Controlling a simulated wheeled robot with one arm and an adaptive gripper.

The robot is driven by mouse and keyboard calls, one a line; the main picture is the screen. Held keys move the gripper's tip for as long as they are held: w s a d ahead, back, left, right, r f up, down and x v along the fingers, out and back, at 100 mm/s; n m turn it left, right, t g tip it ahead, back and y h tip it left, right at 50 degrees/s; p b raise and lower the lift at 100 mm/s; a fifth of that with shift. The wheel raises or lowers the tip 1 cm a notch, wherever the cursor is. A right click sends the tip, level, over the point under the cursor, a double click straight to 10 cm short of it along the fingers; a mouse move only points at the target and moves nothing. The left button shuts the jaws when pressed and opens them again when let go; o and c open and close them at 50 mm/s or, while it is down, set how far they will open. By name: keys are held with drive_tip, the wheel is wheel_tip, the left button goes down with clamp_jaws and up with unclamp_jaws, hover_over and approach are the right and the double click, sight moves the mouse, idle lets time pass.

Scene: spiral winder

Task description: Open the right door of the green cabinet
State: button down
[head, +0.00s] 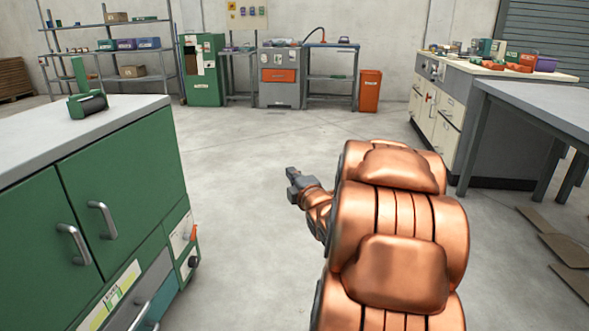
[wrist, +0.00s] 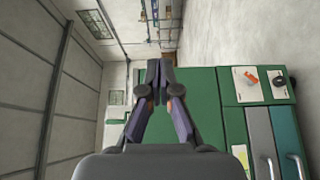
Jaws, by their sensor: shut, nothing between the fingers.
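The green cabinet (head: 150,150) stands at the left in the head view, with a grey top. Its right door (head: 125,185) is closed and has a vertical silver handle (head: 103,220). The left door (head: 40,240) is also closed, with its own handle (head: 73,244). My gripper (head: 292,182) is right of the cabinet, over open floor and clear of both handles. In the wrist view my gripper (wrist: 160,72) is shut and empty, with green cabinet surface (wrist: 205,88) behind it. No door handle can be made out there.
A green device with a dark roller (head: 88,103) sits on the cabinet top. Below the doors are drawers and a panel with an orange switch (head: 192,232). A grey table (head: 545,105) and a white workbench (head: 440,110) stand at the right. The floor between is clear.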

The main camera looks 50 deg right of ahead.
drive_tip(key=w+d+p, duration=0.2)
drive_tip(key=w+d, duration=0.4)
drive_tip(key=w, duration=0.1)
drive_tip(key=shift+w+d, duration=0.25)
drive_tip(key=shift+w, duration=0.05)
idle(0.4)
idle(1.5)
